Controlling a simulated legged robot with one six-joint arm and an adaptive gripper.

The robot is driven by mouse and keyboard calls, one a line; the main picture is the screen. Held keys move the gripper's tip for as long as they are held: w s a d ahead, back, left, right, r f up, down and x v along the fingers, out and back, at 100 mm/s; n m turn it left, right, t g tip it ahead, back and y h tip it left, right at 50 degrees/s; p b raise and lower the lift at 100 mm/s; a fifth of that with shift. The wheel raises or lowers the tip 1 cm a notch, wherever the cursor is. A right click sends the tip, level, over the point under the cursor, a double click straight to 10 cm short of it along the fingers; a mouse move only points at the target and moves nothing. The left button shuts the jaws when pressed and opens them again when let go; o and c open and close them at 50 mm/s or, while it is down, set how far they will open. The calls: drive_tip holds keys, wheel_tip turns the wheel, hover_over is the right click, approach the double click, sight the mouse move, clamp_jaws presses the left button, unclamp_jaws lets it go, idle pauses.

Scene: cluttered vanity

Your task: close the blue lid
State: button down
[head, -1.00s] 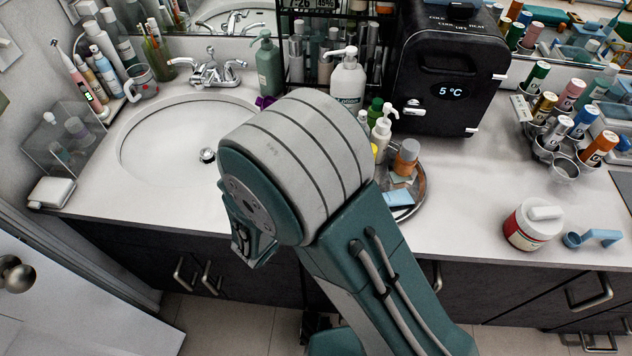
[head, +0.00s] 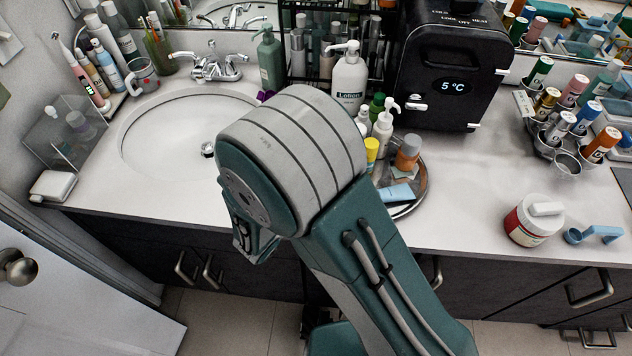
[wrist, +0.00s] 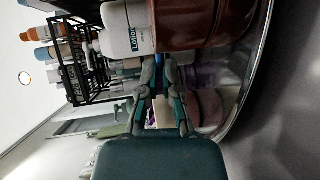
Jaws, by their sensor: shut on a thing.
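In the wrist view, my gripper (wrist: 162,72) has its two fingertips brought together beside the round tray, shut on a small blue piece (wrist: 159,62) that they mostly hide. It seems to be the blue lid, but I cannot tell its shape or whether it is open. A brown jar (wrist: 195,22) and the white lotion bottle (wrist: 124,28) stand just beyond the fingers.
The black mini fridge (head: 450,75) is behind. A red-and-white jar (head: 530,225) and a blue scoop (head: 592,235) are at right. Counter between is clear.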

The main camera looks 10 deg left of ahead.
drive_tip(key=c, duration=0.8)
unclamp_jaws()
drive_tip(key=v, duration=1.2)
